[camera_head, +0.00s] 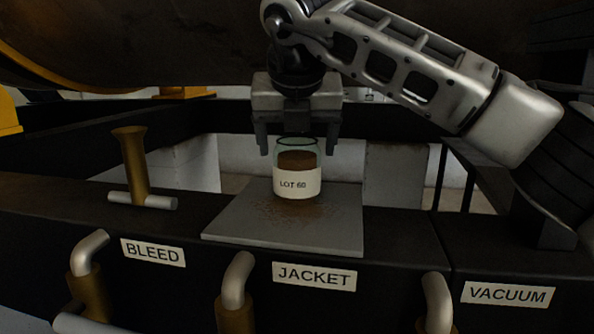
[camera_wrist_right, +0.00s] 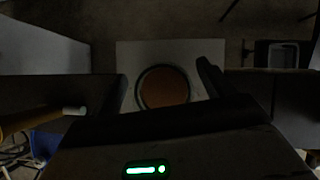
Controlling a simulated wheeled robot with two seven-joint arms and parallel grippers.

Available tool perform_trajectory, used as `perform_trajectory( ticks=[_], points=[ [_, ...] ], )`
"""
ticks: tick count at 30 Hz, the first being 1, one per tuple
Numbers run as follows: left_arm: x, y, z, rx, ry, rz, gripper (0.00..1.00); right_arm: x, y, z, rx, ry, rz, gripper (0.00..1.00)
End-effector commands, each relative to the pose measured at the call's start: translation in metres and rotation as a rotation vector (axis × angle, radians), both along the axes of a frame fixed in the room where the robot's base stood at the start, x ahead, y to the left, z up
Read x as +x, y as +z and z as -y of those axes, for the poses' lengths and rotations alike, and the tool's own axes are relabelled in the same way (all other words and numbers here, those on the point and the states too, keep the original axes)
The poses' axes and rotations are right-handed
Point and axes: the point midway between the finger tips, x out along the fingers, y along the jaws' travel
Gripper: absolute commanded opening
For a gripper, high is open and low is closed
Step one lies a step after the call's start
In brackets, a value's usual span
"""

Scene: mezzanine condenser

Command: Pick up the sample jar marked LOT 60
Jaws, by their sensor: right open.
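The sample jar (camera_head: 297,172) is clear glass with brown contents and a white label reading LOT 60. It stands upright on a grey plate (camera_head: 235,225). My right gripper (camera_head: 297,150) points down directly above the jar, its open fingers to either side of the rim. In the right wrist view the jar (camera_wrist_right: 165,87) shows from above as a brown disc between the fingertips of the right gripper (camera_wrist_right: 163,82). I see no finger touching the jar. My left gripper is not in view.
Brown grains lie on the plate around the jar. A brass funnel-topped fitting (camera_head: 133,160) with a grey crossbar stands to the left. Pipe elbows and labels BLEED (camera_head: 153,252), JACKET (camera_head: 314,276) and VACUUM (camera_head: 508,295) line the front. A large dark vessel (camera_head: 130,45) hangs behind.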

Motion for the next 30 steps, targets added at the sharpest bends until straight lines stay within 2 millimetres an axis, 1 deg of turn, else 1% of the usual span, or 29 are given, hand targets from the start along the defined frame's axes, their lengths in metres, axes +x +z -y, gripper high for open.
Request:
perform_trajectory(
  ticks=[3, 5, 6, 8, 9, 10, 11, 17, 22, 26, 27, 29, 30],
  points=[
    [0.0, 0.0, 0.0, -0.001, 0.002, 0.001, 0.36, 0.0, 0.0, 0.0, 0.0, 0.0, 0.0, 0.81],
    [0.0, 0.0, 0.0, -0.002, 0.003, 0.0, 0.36, 0.0, 0.0, 0.0, 0.0, 0.0, 0.0, 0.64],
    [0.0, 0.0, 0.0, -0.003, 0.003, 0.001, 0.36, 0.0, 0.0, 0.0, 0.0, 0.0, 0.0, 0.53],
    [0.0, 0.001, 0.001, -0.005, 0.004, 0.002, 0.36, 0.0, 0.0, 0.0, 0.0, 0.0, 0.0, 0.36],
    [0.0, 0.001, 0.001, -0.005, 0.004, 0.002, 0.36, 0.0, 0.0, 0.0, 0.0, 0.0, 0.0, 0.25],
    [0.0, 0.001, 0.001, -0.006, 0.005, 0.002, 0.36, 0.0, 0.0, 0.0, 0.0, 0.0, 0.0, 0.17],
    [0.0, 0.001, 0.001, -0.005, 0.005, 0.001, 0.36, 0.0, 0.001, 0.0, 0.001, -0.001, 0.001, 0.15],
    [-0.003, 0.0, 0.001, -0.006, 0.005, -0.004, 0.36, 0.0, 0.001, 0.0, 0.001, -0.001, 0.001, 0.15],
    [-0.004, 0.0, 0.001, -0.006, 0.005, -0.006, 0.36, 0.0, 0.009, 0.0, 0.001, -0.001, 0.002, 0.15],
    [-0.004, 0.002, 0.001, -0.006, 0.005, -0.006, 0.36, 0.0, 0.027, 0.0, 0.002, -0.003, 0.004, 0.15],
    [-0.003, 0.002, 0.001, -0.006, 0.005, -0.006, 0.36, -0.001, 0.035, -0.001, 0.002, -0.001, 0.005, 0.15],
    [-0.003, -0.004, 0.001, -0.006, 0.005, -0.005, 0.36, -0.008, 0.043, 0.007, 0.002, -0.001, 0.006, 0.15],
    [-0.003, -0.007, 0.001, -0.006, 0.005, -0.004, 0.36, -0.014, 0.052, 0.012, 0.002, -0.001, 0.008, 0.15]
  ],
)
